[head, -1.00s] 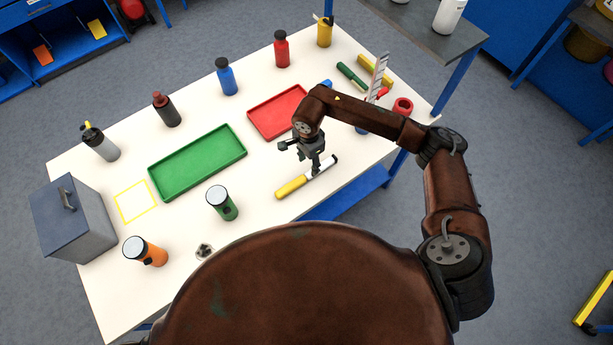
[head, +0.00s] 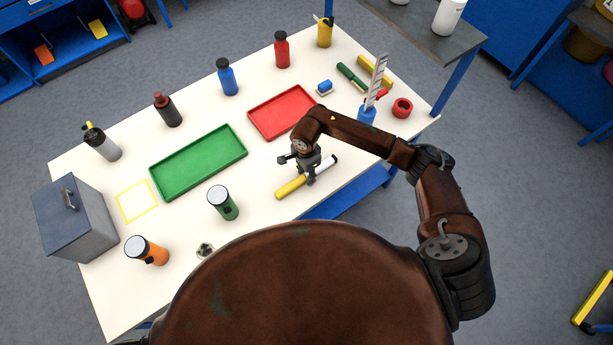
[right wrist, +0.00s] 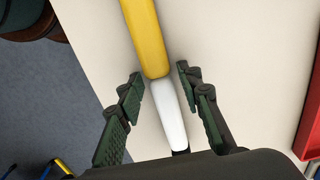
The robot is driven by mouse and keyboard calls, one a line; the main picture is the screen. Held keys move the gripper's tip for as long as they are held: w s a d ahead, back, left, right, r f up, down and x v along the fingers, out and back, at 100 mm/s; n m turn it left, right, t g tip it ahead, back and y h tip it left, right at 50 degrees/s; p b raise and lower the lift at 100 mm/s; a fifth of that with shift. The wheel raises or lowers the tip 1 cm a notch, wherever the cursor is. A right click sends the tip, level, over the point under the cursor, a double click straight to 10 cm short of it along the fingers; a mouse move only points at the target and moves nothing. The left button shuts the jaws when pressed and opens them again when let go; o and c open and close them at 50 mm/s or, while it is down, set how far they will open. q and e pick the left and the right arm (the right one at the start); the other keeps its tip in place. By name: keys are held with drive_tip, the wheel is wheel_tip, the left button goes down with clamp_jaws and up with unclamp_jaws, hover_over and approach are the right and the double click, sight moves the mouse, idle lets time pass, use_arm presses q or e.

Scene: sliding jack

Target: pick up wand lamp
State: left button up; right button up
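The wand lamp lies on the white table, with a yellow handle (head: 291,188), a white tube and a black tip (head: 334,159). In the right wrist view its yellow part (right wrist: 146,35) runs into the white part (right wrist: 170,105) between my fingers. My right gripper (head: 309,181) is over the middle of the lamp. In the right wrist view the gripper (right wrist: 160,80) is open, with one finger on each side of the lamp near the yellow-white joint and small gaps showing. My left gripper is not in view.
A red tray (head: 283,112) and a green tray (head: 198,163) lie behind and left of the lamp. The table's near edge (head: 335,196) is close to the lamp. A blue holder (head: 366,115) stands farther right.

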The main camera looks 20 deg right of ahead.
clamp_jaws()
idle(0.4)
